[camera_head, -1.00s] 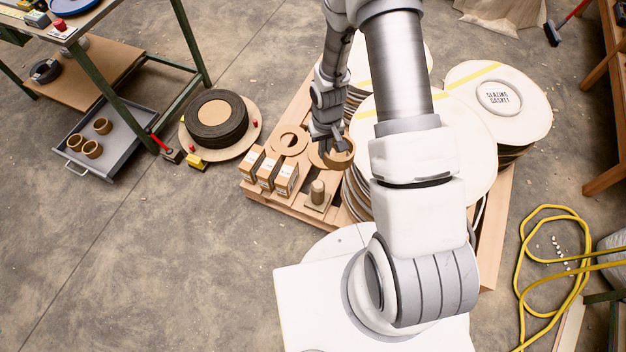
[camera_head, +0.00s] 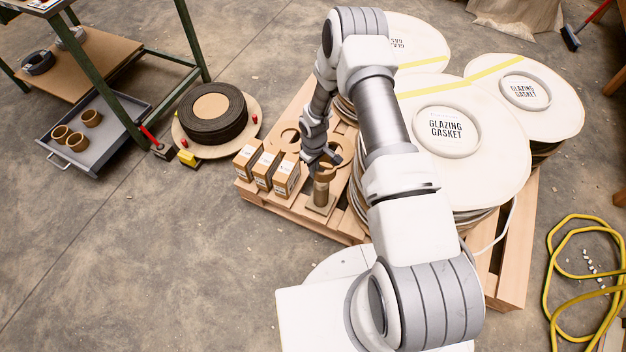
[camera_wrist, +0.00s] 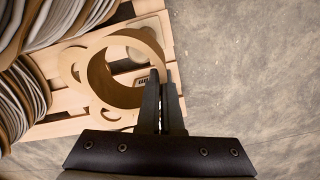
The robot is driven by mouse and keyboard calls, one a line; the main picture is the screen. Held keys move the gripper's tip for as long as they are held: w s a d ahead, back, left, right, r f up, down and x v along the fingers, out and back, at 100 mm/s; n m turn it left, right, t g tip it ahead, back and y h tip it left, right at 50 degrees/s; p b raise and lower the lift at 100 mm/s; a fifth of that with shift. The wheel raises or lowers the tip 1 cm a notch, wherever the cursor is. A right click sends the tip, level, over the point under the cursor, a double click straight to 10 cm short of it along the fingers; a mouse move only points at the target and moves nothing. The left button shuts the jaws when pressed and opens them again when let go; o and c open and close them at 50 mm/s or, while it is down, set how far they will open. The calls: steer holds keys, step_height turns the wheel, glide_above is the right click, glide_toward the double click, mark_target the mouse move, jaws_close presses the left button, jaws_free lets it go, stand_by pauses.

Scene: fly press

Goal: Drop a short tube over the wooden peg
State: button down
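My gripper (camera_head: 322,160) is shut on the wall of a short brown cardboard tube (camera_head: 325,173). In the wrist view the two dark fingers (camera_wrist: 160,92) are close together across the tube's right wall, and the open tube (camera_wrist: 112,72) faces the camera. In the head view the tube is at the top of the wooden peg (camera_head: 320,193), which stands upright on a small square base (camera_head: 319,208).
Small cartons (camera_head: 264,170) stand left of the peg on the wooden pallet (camera_head: 330,231). Stacks of glazing gasket reels (camera_head: 480,165) fill the pallet's right side. A dark coil (camera_head: 211,122) on a round board lies to the left, and a yellow hose (camera_head: 552,285) at right.

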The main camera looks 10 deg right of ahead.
steer(key=shift+w+a+f+b, duration=0.15)
steer(key=shift+f+b, duration=0.25)
steer(key=shift+f, duration=0.95)
step_height(320, 180, down, 4)
steer(key=b, duration=0.3)
steer(key=shift+f, duration=0.2)
steer(key=shift+b, duration=0.3)
steer(key=shift+f+b, duration=1.1)
steer(key=shift+f, duration=0.1)
stand_by(1.4)
steer(key=c, duration=1.5)
jaws_free()
steer(key=shift+c, duration=0.2)
steer(key=o, duration=0.5)
steer(key=shift+o, duration=0.2)
steer(key=shift+w, duration=0.1)
